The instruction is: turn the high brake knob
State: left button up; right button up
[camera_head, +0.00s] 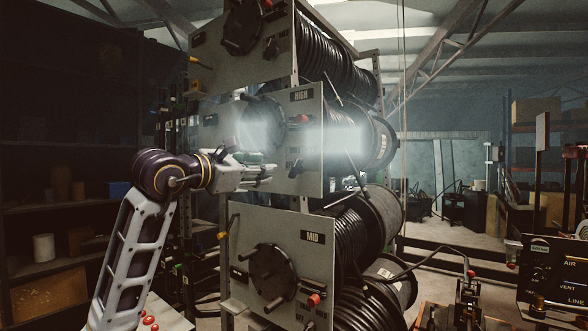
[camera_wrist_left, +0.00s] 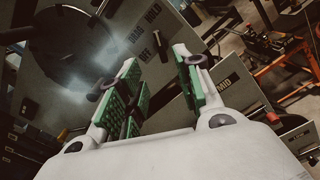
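The panel labelled HIGH (camera_head: 312,180) is in the middle of the head view. A small dark knob (camera_head: 295,168) sits low on it, right of my left gripper (camera_head: 270,176). In the left wrist view a dark knob (camera_wrist_left: 160,45) stands by the words DRAG, HOLD and OFF. It lies between and beyond the tips of my left gripper (camera_wrist_left: 157,62), whose green-padded fingers are apart with a gap. I see no clear contact between fingers and knob. My right gripper is in neither view.
Hose reels (camera_head: 345,240) fill the space behind. Shelves (camera_head: 60,215) stand at the left.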

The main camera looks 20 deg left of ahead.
aim_at(294, 167)
pick_arm(q)
jog(key=shift+w, duration=0.1)
jog(key=p+x, duration=0.2)
jog(key=x, duration=1)
jog(key=shift+d, duration=0.1)
jog(key=shift+w+d, duration=0.2)
jog(key=shift+w, duration=0.55)
jog(key=shift+f, duration=0.1)
jog(key=c, duration=0.7)
grip_shut()
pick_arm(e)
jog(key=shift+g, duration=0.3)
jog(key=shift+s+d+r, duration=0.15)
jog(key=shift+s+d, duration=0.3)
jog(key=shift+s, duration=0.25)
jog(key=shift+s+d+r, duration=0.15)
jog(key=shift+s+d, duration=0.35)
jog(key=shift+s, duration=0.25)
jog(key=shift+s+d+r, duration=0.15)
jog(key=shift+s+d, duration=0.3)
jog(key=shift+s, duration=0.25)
